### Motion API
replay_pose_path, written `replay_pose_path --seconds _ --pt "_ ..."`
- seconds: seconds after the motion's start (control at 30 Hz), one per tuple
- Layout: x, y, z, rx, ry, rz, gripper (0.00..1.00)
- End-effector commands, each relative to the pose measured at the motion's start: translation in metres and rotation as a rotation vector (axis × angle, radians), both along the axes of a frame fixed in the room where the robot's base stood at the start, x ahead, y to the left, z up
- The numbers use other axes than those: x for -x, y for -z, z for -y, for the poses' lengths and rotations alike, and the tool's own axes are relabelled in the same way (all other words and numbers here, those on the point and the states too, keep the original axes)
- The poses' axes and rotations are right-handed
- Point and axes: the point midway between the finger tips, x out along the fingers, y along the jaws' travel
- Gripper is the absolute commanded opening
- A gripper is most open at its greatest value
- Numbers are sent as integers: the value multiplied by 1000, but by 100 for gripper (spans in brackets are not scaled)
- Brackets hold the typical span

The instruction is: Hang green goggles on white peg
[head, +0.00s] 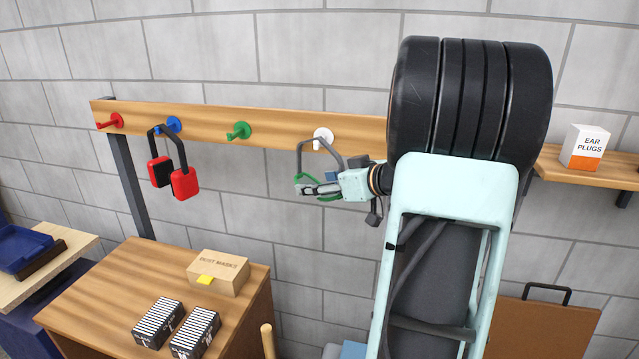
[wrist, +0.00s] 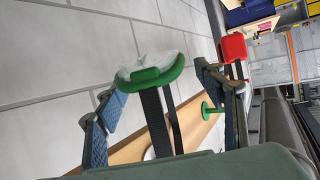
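The green goggles (head: 303,179) have a clear lens and a grey strap, and are at my gripper (head: 305,189) in front of the wall board. Their strap rises in a loop to the white peg (head: 322,134); it appears to be over the peg, with the exact contact unclear. In the wrist view the goggles (wrist: 155,77) lie between the two fingers of my gripper (wrist: 160,81). The fingers are spread, with a small gap visible at the right side. My gripper hides part of the goggles in the head view.
The wooden board (head: 280,134) also carries red, blue and green pegs (head: 240,130). Red earmuffs (head: 184,183) hang on the blue peg. A table (head: 130,270) with boxes stands below left. A shelf (head: 590,168) with an ear plugs box (head: 585,147) is at the right.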

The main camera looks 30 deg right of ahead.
Motion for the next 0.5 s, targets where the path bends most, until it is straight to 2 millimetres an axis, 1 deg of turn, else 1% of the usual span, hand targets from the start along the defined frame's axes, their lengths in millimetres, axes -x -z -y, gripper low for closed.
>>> replay_pose_path --seconds 0.27,0.37,0.5 --pt "2 -1 1 1 1 -1 63" --pt "10 -5 3 2 2 0 63" --pt "34 -15 8 1 4 1 63"
